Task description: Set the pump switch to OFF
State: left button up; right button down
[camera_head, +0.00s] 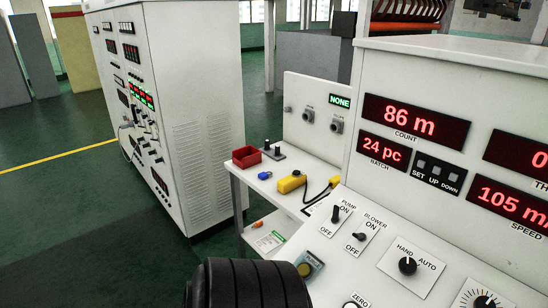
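The pump switch (335,213) is a small black knob on a white plate on the sloped control panel, right of centre. ON is printed above it to the right and OFF below it to the left. Its handle looks upright, differing from the blower knob, and seems nearer ON, but it is small in the picture. The blower switch (358,236) beside it lies closer to level. No gripper fingers show. A black ribbed cylindrical part at the bottom edge hides the area below the panel's left end.
A HAND/AUTO knob (407,265) sits right of the switches. Red displays (415,119) stand above the panel. A white side table (262,184) holds a red bin (246,157) and a yellow tool (291,182). A tall white cabinet (190,110) stands left. Green floor is open at lower left.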

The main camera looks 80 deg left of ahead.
aim_at(337, 209)
jog(key=j+u, duration=0.15)
jog(key=u, duration=1.8)
jog(key=k+l+u, duration=0.3)
jog(key=u, duration=0.3)
jog(key=k, duration=0.05)
